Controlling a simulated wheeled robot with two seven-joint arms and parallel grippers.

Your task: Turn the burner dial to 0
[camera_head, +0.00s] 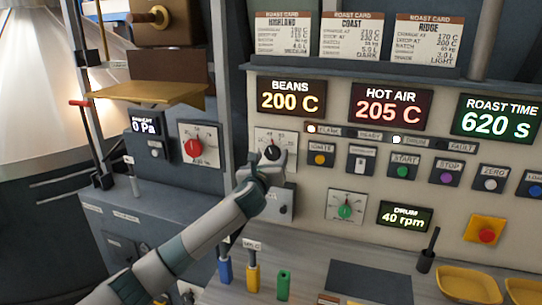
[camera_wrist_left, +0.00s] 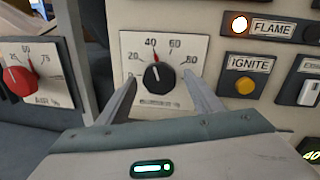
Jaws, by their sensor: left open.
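The burner dial (camera_head: 272,152) is a black knob on a white scale plate on the panel, below the BEANS display. In the left wrist view the dial (camera_wrist_left: 159,76) has its red pointer up, close to the 40 mark; the 0 mark is at the lower left of the scale. My left gripper (camera_head: 264,166) is in front of the dial and hides the plate's lower part in the head view. In the left wrist view my left gripper (camera_wrist_left: 160,82) is open, one finger on each side of the dial. I cannot tell whether they touch it. My right gripper is not in view.
The red air dial (camera_head: 193,148) is to the left. The ignite button (camera_head: 320,159) is close on the right, and the green drum dial (camera_head: 345,211) is lower right. Displays read BEANS 200 C (camera_head: 292,98) and HOT AIR 205 C (camera_head: 390,106). The FLAME lamp (camera_wrist_left: 239,24) is lit.

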